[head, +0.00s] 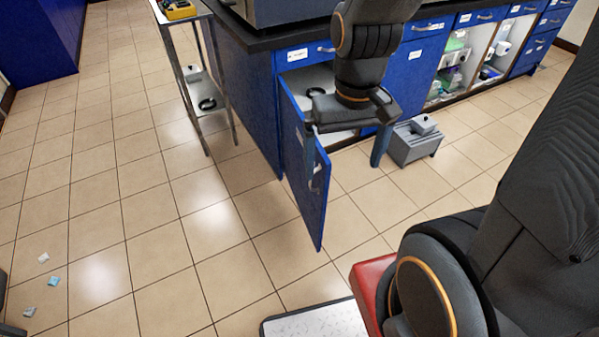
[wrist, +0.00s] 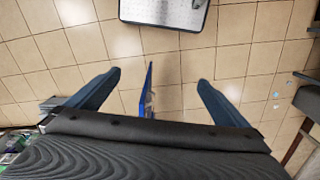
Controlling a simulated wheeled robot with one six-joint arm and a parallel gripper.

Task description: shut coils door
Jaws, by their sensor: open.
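A blue cabinet door (head: 309,185) stands swung open at the near corner of the blue counter, with a silver handle (head: 316,178) on its face. Behind it the cabinet shows a pale shelf (head: 318,82) with dark coils (head: 316,92) on it. My gripper (head: 345,150) is open above the door, one finger at each side of it, and nothing is held. In the wrist view the door shows edge-on (wrist: 147,92) between the two spread fingers of my gripper (wrist: 160,80). Whether a finger touches the door cannot be told. My gripper hides part of the cabinet opening.
A grey box-like device (head: 412,143) stands on the floor right of the door. A metal trolley (head: 208,103) stands left of the counter. A white-topped platform (head: 318,320) lies at the front. Small scraps (head: 54,281) lie at far left. The tiled floor left of the door is clear.

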